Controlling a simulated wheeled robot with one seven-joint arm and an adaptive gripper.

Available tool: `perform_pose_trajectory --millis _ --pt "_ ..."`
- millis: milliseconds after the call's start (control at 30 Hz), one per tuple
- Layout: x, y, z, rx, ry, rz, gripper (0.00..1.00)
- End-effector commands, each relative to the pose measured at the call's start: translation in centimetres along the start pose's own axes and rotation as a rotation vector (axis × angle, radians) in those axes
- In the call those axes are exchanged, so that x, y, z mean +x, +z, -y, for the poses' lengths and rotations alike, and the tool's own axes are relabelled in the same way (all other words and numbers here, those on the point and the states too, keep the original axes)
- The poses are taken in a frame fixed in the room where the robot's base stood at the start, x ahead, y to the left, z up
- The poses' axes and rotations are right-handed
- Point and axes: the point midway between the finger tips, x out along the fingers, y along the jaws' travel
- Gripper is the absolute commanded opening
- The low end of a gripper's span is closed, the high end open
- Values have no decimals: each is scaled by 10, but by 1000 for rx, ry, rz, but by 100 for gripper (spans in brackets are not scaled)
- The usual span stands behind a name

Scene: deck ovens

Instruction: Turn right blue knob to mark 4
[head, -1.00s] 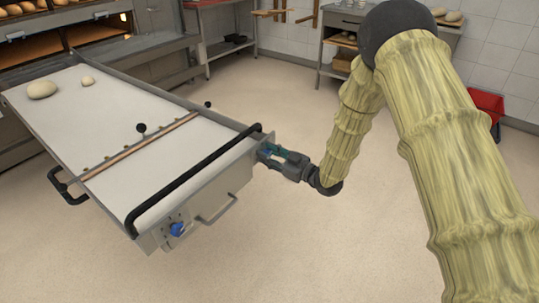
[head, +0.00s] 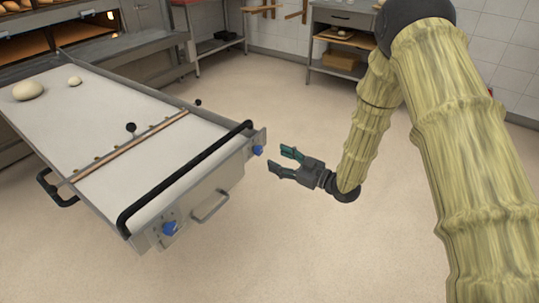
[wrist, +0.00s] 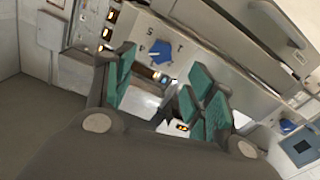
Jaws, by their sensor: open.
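The right blue knob (head: 258,150) is on the end face of the white-topped loader (head: 95,105), at its far right corner. A second blue knob (head: 170,228) is at the near left corner. My gripper (head: 278,160) is open and empty, a short gap to the right of the right knob, fingers pointing at it.
A black bar (head: 185,178) runs along the loader's end, with a grey handle (head: 210,206) below it. Two dough pieces lie on the loader's far end. A lit deck oven (head: 60,45) stands behind. The floor right of the loader is clear.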

Motion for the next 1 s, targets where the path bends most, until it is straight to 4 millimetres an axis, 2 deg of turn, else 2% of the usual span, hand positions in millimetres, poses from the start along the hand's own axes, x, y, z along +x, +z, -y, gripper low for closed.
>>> perform_pose_trajectory --millis 100,300,867,967,1000 --pt "-19 0 -1 1 2 1 55" --pt "-36 0 -1 1 2 1 55" --pt "-39 1 0 2 2 3 55" --pt "-43 12 5 23 19 35 55" --pt "-46 23 9 43 35 64 55"
